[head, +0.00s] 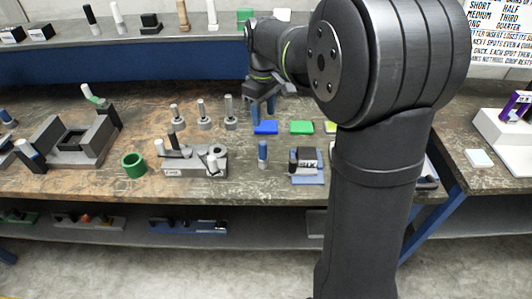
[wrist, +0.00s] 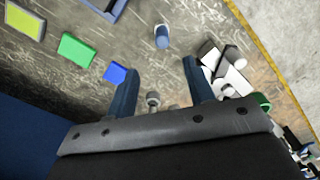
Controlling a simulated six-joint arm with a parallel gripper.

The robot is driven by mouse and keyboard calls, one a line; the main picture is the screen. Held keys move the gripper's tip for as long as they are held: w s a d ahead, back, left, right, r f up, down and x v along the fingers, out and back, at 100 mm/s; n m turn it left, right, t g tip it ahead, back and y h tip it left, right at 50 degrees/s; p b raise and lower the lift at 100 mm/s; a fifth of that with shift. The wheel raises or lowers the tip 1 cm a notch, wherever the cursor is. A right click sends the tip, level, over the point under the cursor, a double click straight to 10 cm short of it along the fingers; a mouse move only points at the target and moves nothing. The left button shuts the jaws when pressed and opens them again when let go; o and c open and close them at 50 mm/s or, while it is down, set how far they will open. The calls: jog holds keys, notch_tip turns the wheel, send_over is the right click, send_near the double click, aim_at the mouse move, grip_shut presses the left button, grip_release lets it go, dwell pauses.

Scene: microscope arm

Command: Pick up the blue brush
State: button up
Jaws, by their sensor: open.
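The blue brush (head: 263,150) appears as a small blue upright cylinder with a pale end, standing on the worn workbench (head: 110,165) near its front edge. It also shows in the wrist view (wrist: 162,40), beyond my fingertips and roughly in line with the gap between them. My gripper (head: 262,108) is above the bench, farther back than the brush and apart from it. In the wrist view my gripper (wrist: 160,66) has its two blue fingers spread with nothing held between them. My arm covers part of the bench to the right.
A grey fixture (head: 185,168) stands left of the brush, a dark block on a blue stand (head: 306,180) right. A green ring (head: 134,165) lies farther left.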

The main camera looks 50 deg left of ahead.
aim_at(263, 153)
notch_tip(263, 153, down, 16)
jog(key=shift+s+a+f, duration=0.1)
jog(key=shift+s, duration=0.05)
dwell(0.4)
jog(key=shift+c, duration=0.2)
grip_shut()
